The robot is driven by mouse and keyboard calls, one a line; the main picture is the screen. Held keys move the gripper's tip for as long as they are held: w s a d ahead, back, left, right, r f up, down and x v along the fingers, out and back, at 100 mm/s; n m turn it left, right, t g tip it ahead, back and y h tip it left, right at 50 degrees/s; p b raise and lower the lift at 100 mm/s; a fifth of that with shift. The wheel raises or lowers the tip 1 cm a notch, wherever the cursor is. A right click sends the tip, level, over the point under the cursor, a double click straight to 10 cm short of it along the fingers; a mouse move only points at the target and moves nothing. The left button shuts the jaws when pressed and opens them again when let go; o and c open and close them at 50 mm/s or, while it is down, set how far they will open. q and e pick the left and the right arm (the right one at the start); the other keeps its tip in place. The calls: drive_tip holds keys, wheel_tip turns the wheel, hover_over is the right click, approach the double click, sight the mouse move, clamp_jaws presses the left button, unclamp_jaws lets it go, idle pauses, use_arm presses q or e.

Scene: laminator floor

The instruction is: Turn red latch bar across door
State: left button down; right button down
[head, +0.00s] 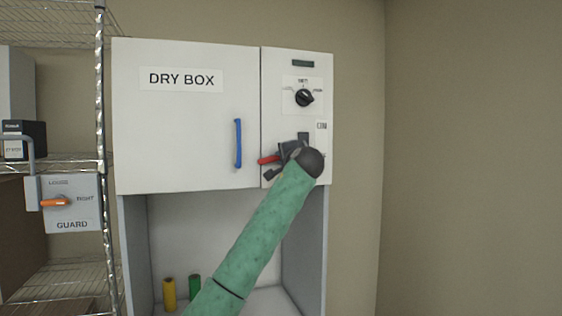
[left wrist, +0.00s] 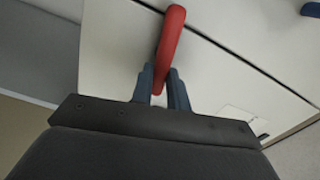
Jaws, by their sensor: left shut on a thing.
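The red latch bar (head: 267,160) is on the right panel of the dry box, roughly level, with its left end at the seam beside the door (head: 185,125). My left gripper (head: 279,161) is shut on the bar, and the gripper and my arm hide its right part. In the left wrist view the red bar (left wrist: 171,42) runs up from between the two fingers (left wrist: 160,88), its far end over the seam line. The white door, labelled DRY BOX, looks closed and has a blue vertical handle (head: 238,143). My right gripper is not in view.
A black knob (head: 304,97) sits on the panel above the gripper. An open bay below holds a yellow cylinder (head: 169,294) and a green one (head: 195,284). A wire rack (head: 103,150) with a GUARD box (head: 72,205) stands at left. Bare wall lies at right.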

use_arm(q)
drive_tip(key=shift+f+m, duration=0.25)
drive_tip(key=shift+m, duration=0.85)
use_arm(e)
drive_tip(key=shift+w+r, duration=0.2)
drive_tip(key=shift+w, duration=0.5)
use_arm(q)
drive_tip(key=shift+d, duration=0.1)
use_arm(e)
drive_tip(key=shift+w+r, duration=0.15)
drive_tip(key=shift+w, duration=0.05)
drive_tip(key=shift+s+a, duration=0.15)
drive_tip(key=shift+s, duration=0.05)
use_arm(q)
drive_tip(key=c, duration=1.4)
unclamp_jaws()
drive_tip(key=shift+o, duration=0.2)
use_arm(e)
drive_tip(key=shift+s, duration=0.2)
use_arm(q)
drive_tip(key=shift+b, duration=0.3)
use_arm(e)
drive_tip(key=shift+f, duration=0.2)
